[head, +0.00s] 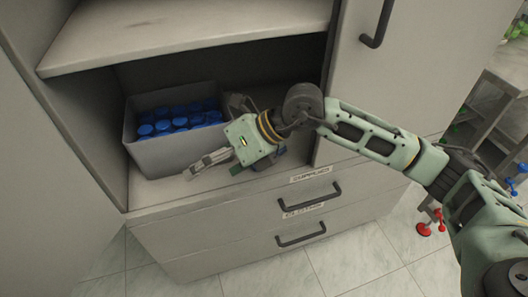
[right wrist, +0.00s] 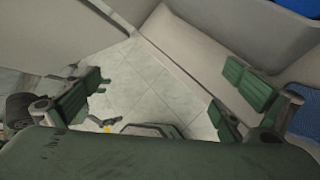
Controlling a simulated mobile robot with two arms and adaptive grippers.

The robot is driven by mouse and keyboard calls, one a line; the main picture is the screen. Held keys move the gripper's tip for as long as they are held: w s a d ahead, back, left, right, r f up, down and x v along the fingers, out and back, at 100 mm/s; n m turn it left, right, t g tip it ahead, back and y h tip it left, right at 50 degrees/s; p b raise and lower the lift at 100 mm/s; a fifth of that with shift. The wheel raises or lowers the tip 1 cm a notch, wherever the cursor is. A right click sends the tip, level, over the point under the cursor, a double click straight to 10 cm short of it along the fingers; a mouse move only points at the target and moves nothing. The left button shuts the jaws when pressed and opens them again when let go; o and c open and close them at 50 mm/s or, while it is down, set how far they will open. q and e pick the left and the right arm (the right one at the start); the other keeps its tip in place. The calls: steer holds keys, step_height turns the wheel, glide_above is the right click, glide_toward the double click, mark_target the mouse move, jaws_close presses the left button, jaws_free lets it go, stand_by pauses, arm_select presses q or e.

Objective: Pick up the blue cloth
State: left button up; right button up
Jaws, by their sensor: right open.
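My right gripper (head: 211,170) is open and empty at the front of the cabinet shelf, just right of the bin. In the right wrist view its two green finger pads stand wide apart (right wrist: 163,98), with floor and the pale shelf edge showing between them. A blue, textured patch (right wrist: 305,97) at the right edge of the right wrist view looks like the blue cloth, outside the right finger. In the head view the gripper covers most of that spot, so I cannot make out the cloth's shape. My left gripper is not in view.
A grey bin (head: 175,155) filled with blue caps stands on the shelf (head: 150,193), left of my gripper. A shelf board (head: 180,30) is above. A cabinet door (head: 375,90) is on the right. Drawers (head: 290,215) with dark handles lie below.

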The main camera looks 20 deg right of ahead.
steer(key=w+d+f+h, duration=0.1)
steer(key=w+d+h, duration=0.1)
steer(key=d, duration=0.3)
steer(key=w+d+f+m+t+h, duration=0.1)
steer(key=w+d+h, duration=0.1)
steer(key=d, duration=0.4)
steer(key=w+d+f+h, duration=0.1)
steer(key=w+d+h, duration=0.2)
steer(key=d, duration=0.3)
steer(key=shift+f+t+h, duration=0.3)
steer(key=shift+f+h, duration=0.05)
steer(key=shift+h, duration=0.15)
steer(key=x, duration=0.3)
steer(key=b+x, duration=0.1)
steer(key=x, duration=0.1)
steer(key=shift+w+a+f, duration=0.2)
steer(key=shift+a+f, duration=0.05)
steer(key=shift+f, duration=0.05)
steer(key=shift+c, duration=0.5)
steer(key=c, duration=0.6)
